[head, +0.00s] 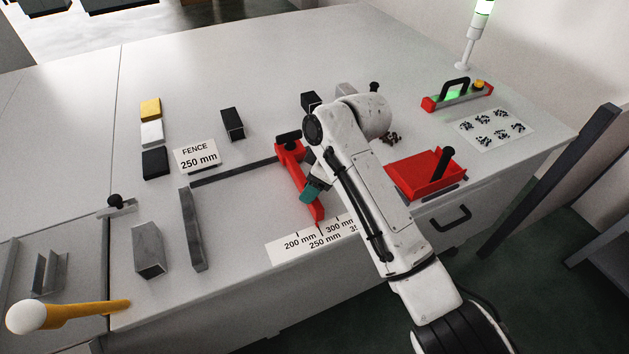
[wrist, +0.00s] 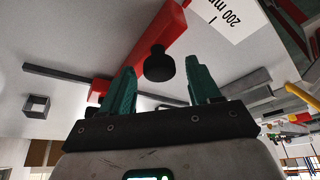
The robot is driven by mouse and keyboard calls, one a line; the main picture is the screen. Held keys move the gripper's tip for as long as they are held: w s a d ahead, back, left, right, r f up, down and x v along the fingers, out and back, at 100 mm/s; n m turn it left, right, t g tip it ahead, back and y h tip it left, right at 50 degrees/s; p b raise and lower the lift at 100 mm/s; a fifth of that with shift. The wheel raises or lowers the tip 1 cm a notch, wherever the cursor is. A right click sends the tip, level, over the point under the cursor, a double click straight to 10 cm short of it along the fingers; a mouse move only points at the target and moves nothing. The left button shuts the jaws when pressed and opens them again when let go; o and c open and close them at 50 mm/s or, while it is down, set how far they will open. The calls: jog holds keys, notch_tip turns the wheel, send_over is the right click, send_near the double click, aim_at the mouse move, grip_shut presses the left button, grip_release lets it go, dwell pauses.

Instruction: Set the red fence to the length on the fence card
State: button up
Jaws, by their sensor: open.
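The white fence card (head: 197,155) reads "FENCE 250 mm". The fence also shows in the wrist view (wrist: 150,38). My gripper (head: 312,194) is beside the fence, low over the table. In the wrist view my gripper (wrist: 161,68) is open, its teal fingers to either side of a black knob (wrist: 158,66). I cannot tell whether they touch it.
Yellow, white and black blocks (head: 154,163) lie behind. A red tray (head: 425,175) with a black handle is right of my arm.

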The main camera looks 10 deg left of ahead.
jog(key=b+v, duration=0.1)
jog(key=v, duration=0.9)
jog(key=shift+r, duration=0.4)
jog(key=shift+d, duration=0.1)
jog(key=s+d+f+m, duration=0.4)
jog(key=s+d+f, duration=0.3)
jog(key=f, duration=0.2)
jog(key=s+d+f+m, duration=0.4)
jog(key=s+d+f, duration=0.2)
jog(key=f, duration=0.4)
jog(key=s+d+f+m+h, duration=0.2)
jog(key=s+d+f+m, duration=0.1)
jog(key=s+d, duration=0.6)
jog(key=s+d+f+m+h, duration=0.2)
jog(key=s+d+m, duration=0.3)
jog(key=s+d, duration=0.4)
jog(key=s+f, duration=0.1)
jog(key=s, duration=0.5)
jog(key=shift+s+h, duration=0.3)
jog(key=shift+h, duration=0.1)
jog(key=shift+d+f, duration=0.1)
jog(key=shift+f, duration=0.05)
